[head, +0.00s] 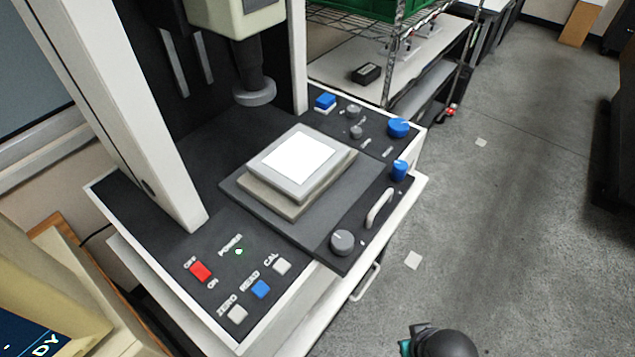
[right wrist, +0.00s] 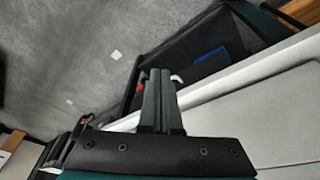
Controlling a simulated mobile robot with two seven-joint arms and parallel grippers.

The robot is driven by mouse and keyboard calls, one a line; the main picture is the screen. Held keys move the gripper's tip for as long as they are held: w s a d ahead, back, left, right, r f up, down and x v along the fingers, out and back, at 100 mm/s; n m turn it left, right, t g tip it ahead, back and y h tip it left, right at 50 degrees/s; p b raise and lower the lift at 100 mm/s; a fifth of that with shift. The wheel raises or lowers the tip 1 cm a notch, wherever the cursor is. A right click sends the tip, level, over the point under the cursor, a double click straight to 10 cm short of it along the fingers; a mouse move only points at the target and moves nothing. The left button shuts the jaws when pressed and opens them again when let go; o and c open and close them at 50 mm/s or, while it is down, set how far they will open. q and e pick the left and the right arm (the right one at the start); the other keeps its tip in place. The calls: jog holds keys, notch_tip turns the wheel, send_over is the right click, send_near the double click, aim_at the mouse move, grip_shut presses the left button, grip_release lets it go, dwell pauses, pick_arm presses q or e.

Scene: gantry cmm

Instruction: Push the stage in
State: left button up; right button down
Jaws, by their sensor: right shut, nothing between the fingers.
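The stage (head: 233,187) is a dark flat plate on the machine's black deck in the head view. It carries a raised block with a white top (head: 299,155). A pale bar handle (head: 379,208) and a grey knob (head: 342,242) sit along its front edge, which sticks out past the deck's front edge. My right gripper (right wrist: 158,75) is shut and empty in the right wrist view, beside a white panel. Its distance from the stage is unclear. A dark piece of my arm shows at the head view's bottom edge. My left gripper is out of view.
A red power switch (head: 201,272) and several buttons lie at the deck's left front. Blue knobs (head: 398,128) are at its right. A probe (head: 255,93) hangs above the deck behind the block. A wire shelf stands behind; grey floor (head: 500,220) is open to the right.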

jog(key=w+a+r+m+t+y+p, duration=0.1)
jog(key=w+a+r+p, duration=0.2)
jog(key=r, duration=0.7)
jog(key=a+r+y+p, duration=0.15)
jog(key=r+p, duration=0.25)
jog(key=r, duration=0.5)
jog(key=m+t+y, duration=0.1)
jog(key=m+y, duration=0.4)
jog(key=m, duration=0.2)
send_near(305, 210)
jog(key=v, duration=0.4)
jog(key=shift+s+d+f+p, duration=0.2)
jog(key=shift+d+p, duration=0.05)
jog(key=shift+p, duration=0.05)
jog(key=shift+w+m, duration=0.2)
jog(key=shift+m, duration=0.2)
jog(key=shift+w+a+f, duration=0.15)
jog(key=shift+a, duration=0.05)
jog(key=b+x, duration=0.1)
jog(key=x, duration=0.8)
jog(key=shift+a+b, duration=0.25)
jog(key=shift+b, duration=0.1)
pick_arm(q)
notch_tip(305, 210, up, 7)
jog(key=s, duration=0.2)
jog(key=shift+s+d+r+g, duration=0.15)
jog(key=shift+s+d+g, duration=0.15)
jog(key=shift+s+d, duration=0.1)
pick_arm(e)
jog(key=shift+w+a, duration=0.1)
